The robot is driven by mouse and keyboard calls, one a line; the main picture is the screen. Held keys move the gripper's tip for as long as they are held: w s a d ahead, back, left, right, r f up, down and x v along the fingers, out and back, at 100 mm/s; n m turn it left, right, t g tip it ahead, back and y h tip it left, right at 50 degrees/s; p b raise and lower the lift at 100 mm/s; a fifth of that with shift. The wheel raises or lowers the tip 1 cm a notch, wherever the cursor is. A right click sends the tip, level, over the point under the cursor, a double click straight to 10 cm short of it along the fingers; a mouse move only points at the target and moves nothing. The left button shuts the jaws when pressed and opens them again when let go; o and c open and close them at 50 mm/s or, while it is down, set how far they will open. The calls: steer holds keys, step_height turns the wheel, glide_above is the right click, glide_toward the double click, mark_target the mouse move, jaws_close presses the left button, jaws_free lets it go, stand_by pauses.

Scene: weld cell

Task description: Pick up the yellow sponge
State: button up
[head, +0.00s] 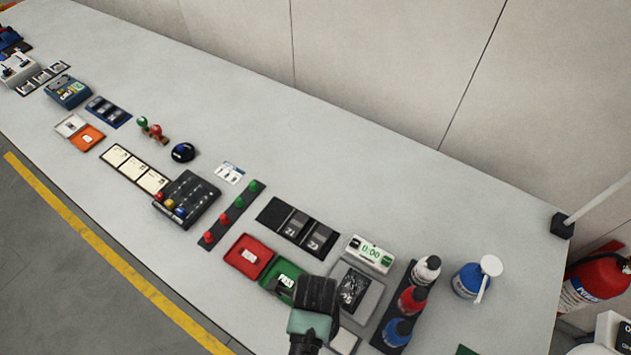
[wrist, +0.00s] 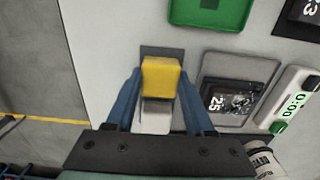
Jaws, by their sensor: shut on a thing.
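The yellow sponge (wrist: 161,78) is a small block between the two blue fingers of my gripper (wrist: 160,88) in the wrist view. My gripper is shut on it, with a finger on each side. A dark grey pad (wrist: 160,51) and a pale plate (wrist: 156,116) show behind and below the sponge. I cannot tell how far the sponge is above them. In the head view my gripper (head: 312,298) is over the front edge of the bench, and it hides the sponge there.
A green tray (wrist: 212,10) lies beyond the sponge, beside a red tray (head: 248,256). A grey tray with a dark packet (head: 356,288) is to the right, near a timer (head: 370,254). Several bottles (head: 411,300) stand further right. The bench's back strip is clear.

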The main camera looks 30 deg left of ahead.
step_height(320, 180, up, 10)
stand_by(0.6)
